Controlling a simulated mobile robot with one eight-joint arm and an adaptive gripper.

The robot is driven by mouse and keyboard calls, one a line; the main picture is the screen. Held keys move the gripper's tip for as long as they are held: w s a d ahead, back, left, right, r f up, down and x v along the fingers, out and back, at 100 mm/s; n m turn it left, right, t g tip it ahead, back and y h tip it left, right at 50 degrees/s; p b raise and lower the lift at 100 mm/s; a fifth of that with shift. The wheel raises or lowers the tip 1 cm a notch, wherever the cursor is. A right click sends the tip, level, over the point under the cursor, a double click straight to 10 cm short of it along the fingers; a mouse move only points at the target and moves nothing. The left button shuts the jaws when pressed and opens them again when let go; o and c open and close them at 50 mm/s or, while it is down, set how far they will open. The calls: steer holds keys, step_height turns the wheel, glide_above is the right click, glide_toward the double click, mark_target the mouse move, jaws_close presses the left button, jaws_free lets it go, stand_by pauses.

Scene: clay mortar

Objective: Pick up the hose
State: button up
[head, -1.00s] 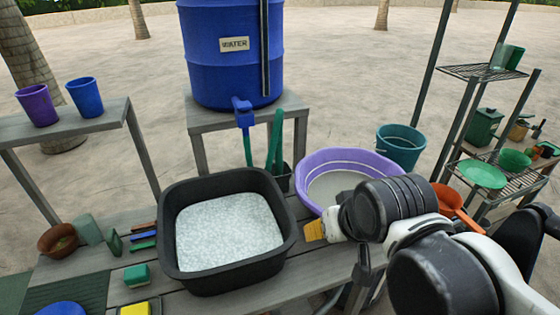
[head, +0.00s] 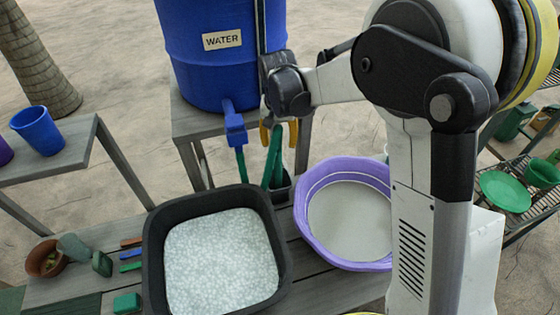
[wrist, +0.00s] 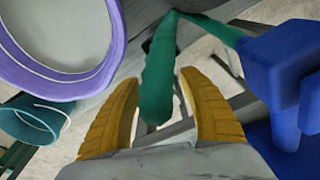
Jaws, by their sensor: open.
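The green hose (head: 241,165) runs down from the blue tap of the water barrel. Its thick free length (head: 272,158) rises from a small dark holder on the bench. In the wrist view the free end of the hose (wrist: 158,85) lies between the two yellow fingers of my gripper (wrist: 160,77). The fingers are apart, with a gap visible on each side of the hose. In the head view my gripper (head: 279,132) is beside the barrel's lower right, over the hose top. The lower end of the hose is hidden in the holder.
The blue tap (wrist: 285,65) is close to the right finger. The blue barrel (head: 215,75) stands behind on a grey stand. A black tub (head: 154,240) and a purple basin (head: 372,176) flank the holder. A teal bucket (wrist: 25,122) shows in the wrist view.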

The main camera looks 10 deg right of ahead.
mark_target(278, 161)
step_height(278, 161, down, 5)
steer(key=shift+w+b, duration=0.15)
steer(key=shift+b, duration=0.65)
steer(key=f+b, duration=0.1)
steer(key=f, duration=0.1)
steer(key=w+f+b, duration=0.1)
steer(key=f, duration=0.2)
steer(key=shift+w+a+f, duration=0.1)
steer(key=shift+a+f, duration=0.1)
steer(key=shift+f, duration=0.1)
steer(key=shift+r, duration=0.1)
jaws_close()
